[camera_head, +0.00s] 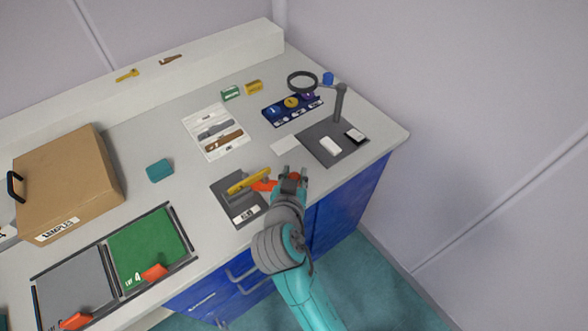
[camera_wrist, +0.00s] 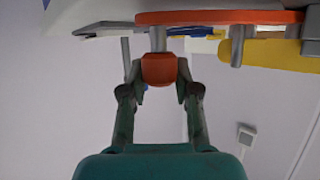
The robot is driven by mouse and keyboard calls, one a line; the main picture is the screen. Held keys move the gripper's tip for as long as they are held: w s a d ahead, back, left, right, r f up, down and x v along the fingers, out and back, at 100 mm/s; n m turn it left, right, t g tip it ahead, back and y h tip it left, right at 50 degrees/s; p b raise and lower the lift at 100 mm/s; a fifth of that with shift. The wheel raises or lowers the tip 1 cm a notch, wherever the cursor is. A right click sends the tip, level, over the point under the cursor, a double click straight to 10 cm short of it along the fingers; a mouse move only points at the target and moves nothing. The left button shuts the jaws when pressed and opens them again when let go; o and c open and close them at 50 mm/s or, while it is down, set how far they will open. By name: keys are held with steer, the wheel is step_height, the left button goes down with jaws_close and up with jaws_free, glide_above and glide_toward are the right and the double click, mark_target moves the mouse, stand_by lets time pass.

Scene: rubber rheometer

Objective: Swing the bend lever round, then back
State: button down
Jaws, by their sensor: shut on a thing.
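The bend lever (camera_head: 264,185) is an orange bar on a dark grey bending fixture (camera_head: 226,186) near the table's front edge. It points right, toward my gripper (camera_head: 289,173). A yellow strip (camera_head: 250,180) lies across the top of the fixture. In the wrist view the orange bar (camera_wrist: 215,17) runs across the top, with a red-orange knob (camera_wrist: 159,69) on a short grey post. My gripper (camera_wrist: 159,80) is shut on this knob, one finger on each side. The yellow strip (camera_wrist: 268,52) shows at right behind the bar. My wrist hides part of the fixture's right side.
A dark mat with a stand (camera_head: 322,153) lies behind my gripper to the right. A printed sheet (camera_head: 207,146) and a teal block (camera_head: 160,170) lie behind the fixture. A green-and-grey tray (camera_head: 150,250) and a cardboard box (camera_head: 66,180) stand at left.

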steer(key=shift+s+f, duration=0.1)
steer(key=shift+s, duration=0.1)
stand_by(0.4)
steer(key=c, duration=0.8)
jaws_free()
steer(key=v, duration=1.2)
steer(key=shift+a, duration=0.15)
